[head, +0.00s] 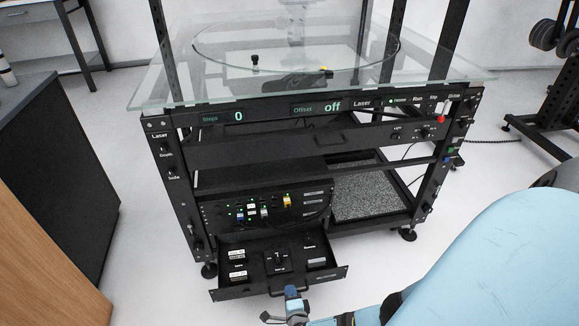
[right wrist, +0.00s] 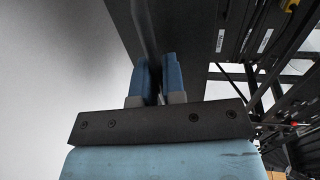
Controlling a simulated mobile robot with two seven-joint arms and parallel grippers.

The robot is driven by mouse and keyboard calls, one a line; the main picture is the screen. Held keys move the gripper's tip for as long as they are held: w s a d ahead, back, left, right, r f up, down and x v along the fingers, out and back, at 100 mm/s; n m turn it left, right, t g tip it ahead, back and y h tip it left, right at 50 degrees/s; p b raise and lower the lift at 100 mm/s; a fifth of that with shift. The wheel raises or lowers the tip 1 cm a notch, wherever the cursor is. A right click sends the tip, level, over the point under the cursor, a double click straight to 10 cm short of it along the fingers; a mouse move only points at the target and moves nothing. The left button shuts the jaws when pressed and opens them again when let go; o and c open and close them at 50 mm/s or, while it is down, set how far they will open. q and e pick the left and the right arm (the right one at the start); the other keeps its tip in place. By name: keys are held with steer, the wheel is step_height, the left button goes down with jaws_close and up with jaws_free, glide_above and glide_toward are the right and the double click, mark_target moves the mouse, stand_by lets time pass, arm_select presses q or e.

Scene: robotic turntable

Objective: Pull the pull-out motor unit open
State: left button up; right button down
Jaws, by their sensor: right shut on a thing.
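The pull-out motor unit (head: 235,258) looks to be the black drawer low in the turntable rack. It stands out from the rack at the front, and its inside shows, with white labels and a small black panel. My right gripper (head: 291,292) is at the middle of the drawer's front edge, shut on the handle there. In the right wrist view the two blue fingers (right wrist: 157,78) close around a thin dark part, and the drawer's dark surface (right wrist: 190,25) rises behind them. The handle itself is mostly hidden by the fingers. My left gripper is not in view.
Above the drawer is a black panel with lit connectors (head: 265,210). The rack carries a glass top (head: 170,85) and a front display strip (head: 270,112). A dark cabinet (head: 60,150) stands at the left. Pale floor (head: 150,285) is clear in front of the rack.

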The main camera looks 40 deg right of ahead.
steer(key=shift+s+a, duration=0.1)
steer(key=shift+s, duration=0.1)
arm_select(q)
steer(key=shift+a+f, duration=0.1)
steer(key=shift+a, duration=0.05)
arm_select(e)
steer(key=c, duration=1.2)
jaws_free()
steer(key=shift+c, duration=0.2)
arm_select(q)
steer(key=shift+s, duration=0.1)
